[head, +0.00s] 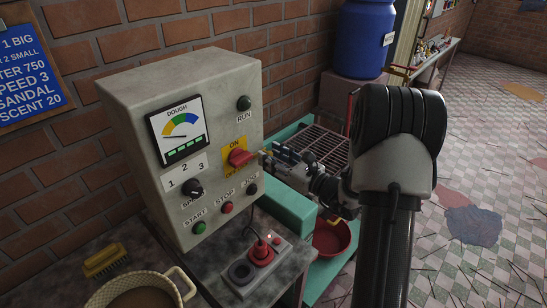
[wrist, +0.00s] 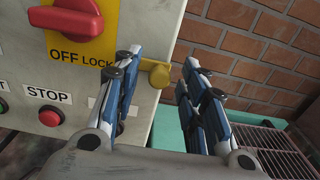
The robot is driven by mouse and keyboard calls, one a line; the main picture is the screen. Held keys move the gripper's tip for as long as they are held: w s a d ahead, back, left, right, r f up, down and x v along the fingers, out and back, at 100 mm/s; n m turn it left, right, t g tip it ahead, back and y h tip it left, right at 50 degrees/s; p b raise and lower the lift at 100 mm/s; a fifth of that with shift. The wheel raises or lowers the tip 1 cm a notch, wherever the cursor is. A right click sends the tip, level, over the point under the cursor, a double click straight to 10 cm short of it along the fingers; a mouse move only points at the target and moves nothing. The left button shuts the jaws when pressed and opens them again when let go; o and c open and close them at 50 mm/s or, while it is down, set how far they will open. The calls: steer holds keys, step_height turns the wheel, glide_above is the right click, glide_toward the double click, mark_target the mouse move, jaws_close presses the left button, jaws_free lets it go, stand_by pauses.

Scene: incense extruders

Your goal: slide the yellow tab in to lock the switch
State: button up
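The grey control box (head: 150,112) carries a red rotary switch (head: 240,157) on a yellow plate, also seen in the wrist view (wrist: 78,22). The plate reads OFF LOCK below the switch in the wrist view. The yellow tab (wrist: 157,73) sticks out at the plate's right side, ending in a round knob. My gripper (wrist: 160,68) is open, one finger on each side of the knob, with gaps showing on both sides. In the head view my gripper (head: 270,155) is at the box's right edge, and the tab's contact there is too small to tell.
STOP (head: 227,208) and START (head: 199,227) buttons and a black dial sit lower on the panel. A pendant with a red button (head: 262,252), a pot (head: 142,293) and a brush (head: 105,260) are on the bench. A blue drum (head: 364,38) stands behind.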

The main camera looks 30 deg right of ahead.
jaws_close()
stand_by(0.4)
